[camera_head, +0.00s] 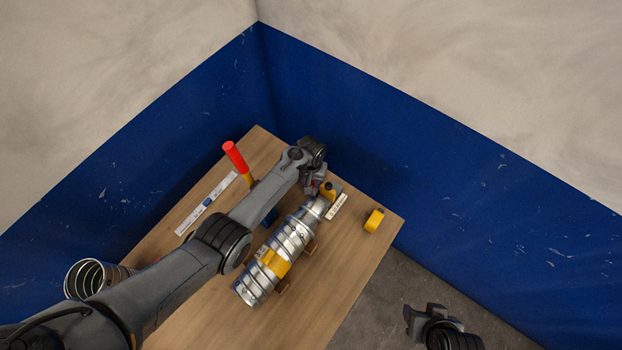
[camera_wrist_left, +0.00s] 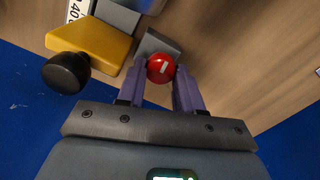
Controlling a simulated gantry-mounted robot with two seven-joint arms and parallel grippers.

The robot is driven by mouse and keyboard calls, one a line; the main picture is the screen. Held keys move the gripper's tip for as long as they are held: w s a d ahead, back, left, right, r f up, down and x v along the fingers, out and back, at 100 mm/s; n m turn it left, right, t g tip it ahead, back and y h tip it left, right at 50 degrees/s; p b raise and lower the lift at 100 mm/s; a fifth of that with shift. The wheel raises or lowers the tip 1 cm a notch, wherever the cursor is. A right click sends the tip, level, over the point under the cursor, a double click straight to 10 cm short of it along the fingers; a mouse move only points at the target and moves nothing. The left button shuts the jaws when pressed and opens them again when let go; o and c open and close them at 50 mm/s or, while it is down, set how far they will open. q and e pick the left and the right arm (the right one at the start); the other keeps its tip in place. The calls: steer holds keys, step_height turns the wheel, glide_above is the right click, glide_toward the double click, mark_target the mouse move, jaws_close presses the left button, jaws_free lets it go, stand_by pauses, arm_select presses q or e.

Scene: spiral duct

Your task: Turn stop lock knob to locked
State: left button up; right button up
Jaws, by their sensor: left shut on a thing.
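The stop lock knob is a small round red knob (camera_wrist_left: 160,69) with a short white mark that stands near upright in the left wrist view. It sits on a grey block at the far end of the work area. My left gripper (camera_wrist_left: 161,80) is shut on the knob, with one purple-grey finger on each side of it. In the head view my left gripper (camera_head: 316,186) reaches down at the table's far side, and the wrist partly hides the knob. My right gripper (camera_head: 421,318) hangs off the table at lower right, too small to judge its fingers.
A yellow block (camera_wrist_left: 92,46) with a black knob (camera_wrist_left: 66,73) stands beside the red knob. A silver spiral duct (camera_head: 290,238) lies on the wooden table. A red-topped lever (camera_head: 235,157), a white ruler strip (camera_head: 207,204) and a loose yellow piece (camera_head: 374,220) are nearby.

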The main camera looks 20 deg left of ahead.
arm_select(q)
steer(key=o, duration=1)
steer(key=shift+a, duration=0.1)
steer(key=shift+o, duration=0.2)
steer(key=shift+r, duration=0.15)
step_height(320, 180, up, 2)
steer(key=p, duration=0.2)
steer(key=shift+r+p, duration=0.15)
steer(key=shift+p, duration=0.15)
step_height(320, 180, up, 4)
steer(key=p, duration=0.4)
steer(key=shift+r, duration=0.2)
steer(key=shift+r+p, duration=0.4)
steer(key=shift+r, duration=0.15)
steer(key=shift+w+a+f, duration=0.1)
